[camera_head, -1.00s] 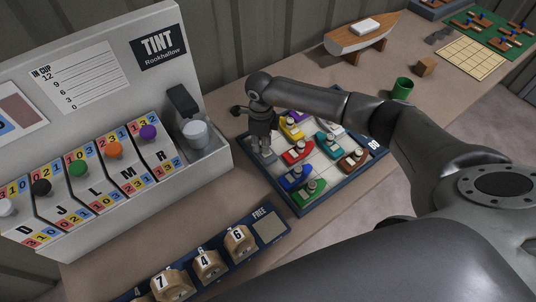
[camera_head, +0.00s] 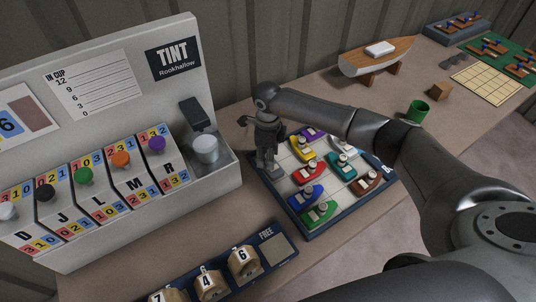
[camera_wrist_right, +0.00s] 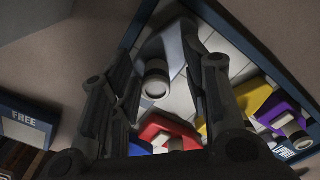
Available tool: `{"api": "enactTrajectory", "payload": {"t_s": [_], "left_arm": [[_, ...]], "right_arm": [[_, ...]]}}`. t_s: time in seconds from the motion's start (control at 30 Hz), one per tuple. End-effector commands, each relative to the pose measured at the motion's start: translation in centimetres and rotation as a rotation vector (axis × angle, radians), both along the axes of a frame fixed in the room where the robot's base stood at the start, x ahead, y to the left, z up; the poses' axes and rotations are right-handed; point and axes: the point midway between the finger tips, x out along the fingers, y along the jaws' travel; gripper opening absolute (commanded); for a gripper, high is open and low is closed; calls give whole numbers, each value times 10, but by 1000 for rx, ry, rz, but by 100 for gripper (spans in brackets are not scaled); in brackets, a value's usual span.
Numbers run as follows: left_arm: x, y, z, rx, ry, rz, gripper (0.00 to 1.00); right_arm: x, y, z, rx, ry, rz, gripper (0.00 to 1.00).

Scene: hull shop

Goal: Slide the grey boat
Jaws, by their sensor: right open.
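The grey boat (camera_head: 273,172) lies at the left edge of a blue-rimmed tray (camera_head: 312,233) with a pale squared floor. My right gripper (camera_head: 268,157) points down over it and hides much of it in the head view. In the right wrist view the grey boat (camera_wrist_right: 178,48), with its pale round funnel (camera_wrist_right: 156,80), lies between the two parted fingers of my open right gripper (camera_wrist_right: 163,72). I cannot tell whether the fingers touch it. My left gripper is not in view.
In the tray, red (camera_head: 307,172), yellow (camera_head: 301,150), teal (camera_head: 341,166), blue (camera_head: 305,196), green (camera_head: 319,213), brown (camera_head: 367,182) and purple (camera_head: 312,132) boats stand close by. My right arm covers the tray's far side. A tint machine (camera_head: 180,80) stands left.

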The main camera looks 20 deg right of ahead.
Motion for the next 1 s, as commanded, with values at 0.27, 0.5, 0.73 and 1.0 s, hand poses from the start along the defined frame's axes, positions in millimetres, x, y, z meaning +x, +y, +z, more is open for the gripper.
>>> {"api": "enactTrajectory", "payload": {"t_s": [0.27, 0.5, 0.73, 1.0], "left_arm": [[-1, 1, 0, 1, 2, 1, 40], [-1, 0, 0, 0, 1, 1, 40], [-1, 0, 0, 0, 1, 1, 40], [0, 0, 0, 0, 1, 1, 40]], "right_arm": [[1, -1, 13, 0, -1, 0, 43], [1, 0, 63, 0, -4, 1, 43], [1, 0, 104, -1, -2, 2, 43], [1, 0, 120, 0, 1, 0, 43]]}}
